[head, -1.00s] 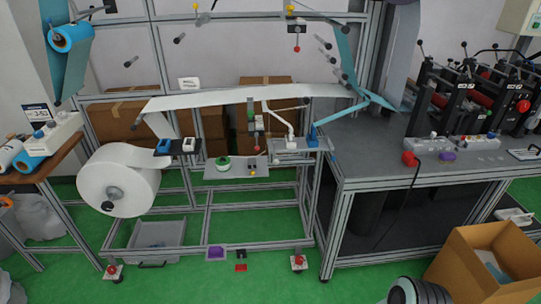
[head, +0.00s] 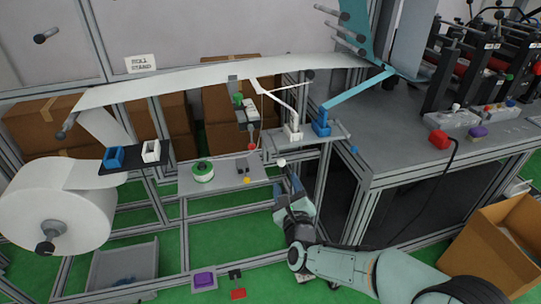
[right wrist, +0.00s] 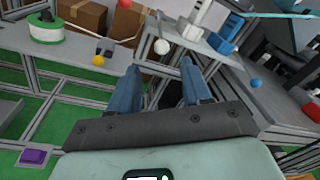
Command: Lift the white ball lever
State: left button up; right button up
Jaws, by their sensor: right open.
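The white ball lever shows as a small white ball (head: 282,162) below the front edge of the small grey shelf that carries the white arm bracket. It also shows in the right wrist view (right wrist: 162,46), just beyond and roughly between my fingertips. My right gripper (head: 291,174) reaches up from below, close to the ball. In the right wrist view its two blue-grey fingers (right wrist: 161,68) are spread open with nothing between them. I cannot tell exactly how far the ball is beyond the tips. The lever's rod is hardly visible. My left gripper is not in view.
A blue ball (head: 354,149) is to the right, a red ball (head: 252,147) and a yellow ball (head: 247,180) to the left. A grey shelf (head: 222,183) holds a green-edged spool (head: 203,171). A metal frame upright stands close right of my gripper.

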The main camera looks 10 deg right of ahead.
aim_at(279, 156)
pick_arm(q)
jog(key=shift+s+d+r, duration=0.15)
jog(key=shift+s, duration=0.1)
pick_arm(e)
jog(key=w, duration=0.8)
jog(key=w+d, duration=0.1)
jog(key=w, duration=0.4)
jog(key=shift+d, duration=0.1)
grip_shut()
notch_tip(279, 156, up, 3)
jog(key=g+p, duration=0.2)
jog(key=p, duration=0.5)
jog(key=shift+s+r, duration=0.15)
jog(key=shift+r, duration=0.05)
jog(key=r+g+p, duration=0.1)
jog(key=g+p, duration=0.1)
jog(key=p, duration=0.6)
jog(key=shift+r, duration=0.2)
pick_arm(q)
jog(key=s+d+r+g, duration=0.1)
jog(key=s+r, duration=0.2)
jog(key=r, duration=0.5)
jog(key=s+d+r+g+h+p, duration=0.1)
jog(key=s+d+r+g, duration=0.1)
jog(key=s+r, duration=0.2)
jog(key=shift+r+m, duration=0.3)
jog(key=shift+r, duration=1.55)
pick_arm(e)
jog(key=shift+g, duration=0.3)
